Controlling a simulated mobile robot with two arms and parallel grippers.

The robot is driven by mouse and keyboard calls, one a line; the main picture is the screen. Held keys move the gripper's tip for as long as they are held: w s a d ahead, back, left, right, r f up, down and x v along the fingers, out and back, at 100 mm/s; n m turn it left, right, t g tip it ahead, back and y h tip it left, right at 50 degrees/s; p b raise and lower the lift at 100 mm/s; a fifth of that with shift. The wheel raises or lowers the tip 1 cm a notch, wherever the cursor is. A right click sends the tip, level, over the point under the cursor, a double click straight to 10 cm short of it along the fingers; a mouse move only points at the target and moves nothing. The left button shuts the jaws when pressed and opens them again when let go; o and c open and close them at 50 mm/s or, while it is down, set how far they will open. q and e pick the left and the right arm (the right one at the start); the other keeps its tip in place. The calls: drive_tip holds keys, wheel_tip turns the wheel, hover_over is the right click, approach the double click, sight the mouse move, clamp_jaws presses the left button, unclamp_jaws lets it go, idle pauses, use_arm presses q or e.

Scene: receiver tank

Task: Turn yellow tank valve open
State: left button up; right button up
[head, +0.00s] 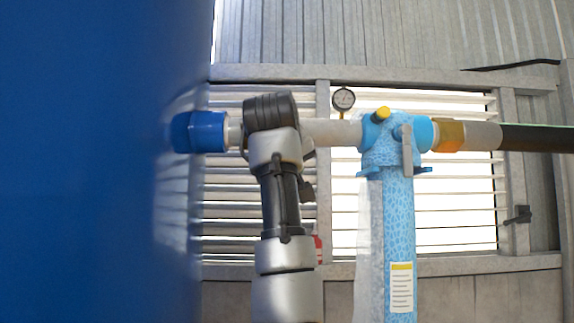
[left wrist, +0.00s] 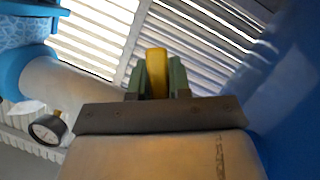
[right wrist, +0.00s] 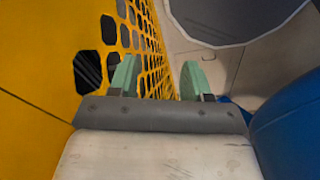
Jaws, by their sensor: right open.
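The yellow valve handle (left wrist: 157,72) stands between the two green fingers of my left gripper (left wrist: 158,80) in the left wrist view. The fingers lie against both its sides with no clear gap. In the head view my left arm covers the pipe between the blue fitting (head: 200,132) and the gauge, and hides the handle and the gripper. The blue tank (head: 90,160) fills the left of the head view and also shows at the right of the left wrist view (left wrist: 290,80). My right gripper (right wrist: 160,82) is open and empty, beside a yellow perforated panel.
A pressure gauge (head: 343,98) sits on the grey pipe (head: 335,131). A light-blue filter housing (head: 398,220) stands right of my arm. The yellow perforated panel (right wrist: 40,90) is close left of my right gripper, with a blue rounded body (right wrist: 290,130) to its right.

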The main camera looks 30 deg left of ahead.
use_arm(q)
clamp_jaws()
drive_tip(key=d+r+n, duration=0.1)
drive_tip(key=w+d+r+n+t+h, duration=0.1)
drive_tip(key=n, duration=0.1)
drive_tip(key=shift+w+d+r, duration=0.1)
drive_tip(key=shift+w, duration=0.05)
drive_tip(key=o, duration=0.6)
unclamp_jaws()
drive_tip(key=shift+r+t, duration=0.15)
drive_tip(key=shift+t, duration=0.15)
